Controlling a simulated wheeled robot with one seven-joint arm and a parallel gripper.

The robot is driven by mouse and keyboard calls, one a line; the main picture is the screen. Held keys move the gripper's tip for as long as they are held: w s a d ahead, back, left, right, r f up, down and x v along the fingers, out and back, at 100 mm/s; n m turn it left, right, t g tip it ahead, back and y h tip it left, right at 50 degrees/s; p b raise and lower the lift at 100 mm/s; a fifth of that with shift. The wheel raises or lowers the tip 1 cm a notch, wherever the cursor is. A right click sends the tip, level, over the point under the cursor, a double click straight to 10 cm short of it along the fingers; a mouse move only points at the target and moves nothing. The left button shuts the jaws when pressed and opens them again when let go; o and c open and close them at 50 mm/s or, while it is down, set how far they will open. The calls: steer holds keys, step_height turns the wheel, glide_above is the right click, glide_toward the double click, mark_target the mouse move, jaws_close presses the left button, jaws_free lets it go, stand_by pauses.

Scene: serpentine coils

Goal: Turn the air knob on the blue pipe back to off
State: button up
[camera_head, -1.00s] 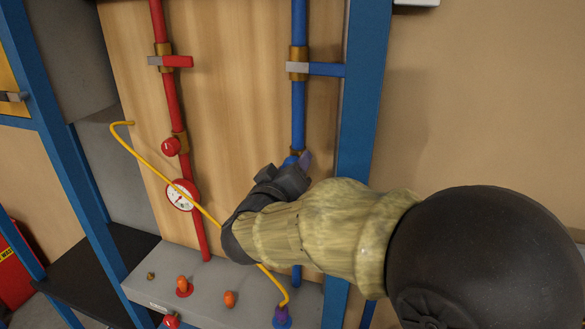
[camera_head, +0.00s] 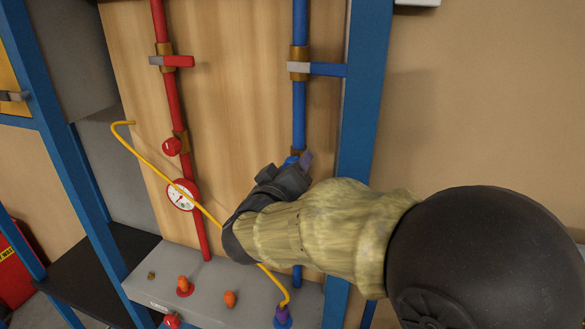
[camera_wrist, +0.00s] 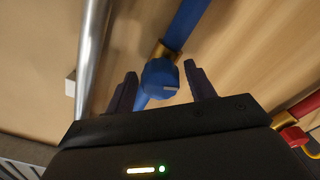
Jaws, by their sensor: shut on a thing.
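The blue pipe (camera_head: 299,115) runs down the wooden panel on the right. Its round blue air knob (camera_wrist: 160,78) sits between my two dark fingers in the wrist view, below a brass fitting, with a pale pointer mark on its face. In the head view only a little of the knob (camera_head: 291,160) shows above my gripper (camera_head: 298,166). My wrist hides part of the pipe below.
A blue-handled valve (camera_head: 326,69) sits higher on the same pipe. A blue frame post (camera_head: 360,110) stands close on the right. A yellow hose (camera_head: 165,168) crosses left of my gripper. A red pipe (camera_head: 172,100) with a gauge (camera_head: 182,195) is farther left. A grey ledge (camera_head: 205,290) lies below.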

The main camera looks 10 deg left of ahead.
steer(key=n, duration=1.1)
steer(key=shift+d+f, duration=0.15)
steer(key=shift+f, duration=0.1)
steer(key=shift+n, duration=1.7)
steer(key=n, duration=0.3)
steer(key=o, duration=1.3)
steer(key=shift+f, duration=0.1)
